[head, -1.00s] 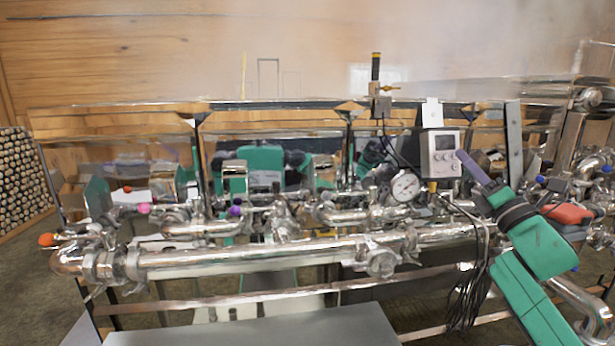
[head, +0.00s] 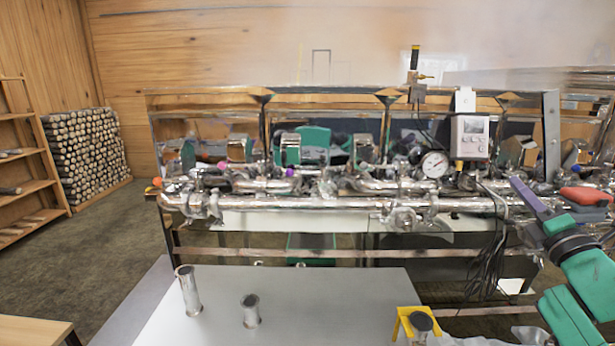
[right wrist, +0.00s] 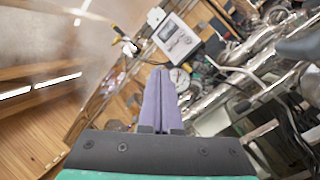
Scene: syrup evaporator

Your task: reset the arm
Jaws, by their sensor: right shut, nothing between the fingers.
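My right gripper (head: 522,190) is at the right of the head view, in front of the evaporator's pipes, with its purple fingers pointing up and left. In the right wrist view its two fingers (right wrist: 159,78) lie together with nothing between them. The syrup evaporator (head: 320,110), a long shiny metal pan with pipes and valves, stands beyond it. A grey-white controller box (head: 470,137) and a round dial gauge (head: 434,164) sit left of the gripper; the controller (right wrist: 176,38) also shows ahead of the fingers in the right wrist view. My left gripper is not in view.
A grey table (head: 300,310) in front bears two metal cylinders (head: 189,290) and a yellow bracket (head: 403,320). Black cables (head: 487,250) hang near my right arm.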

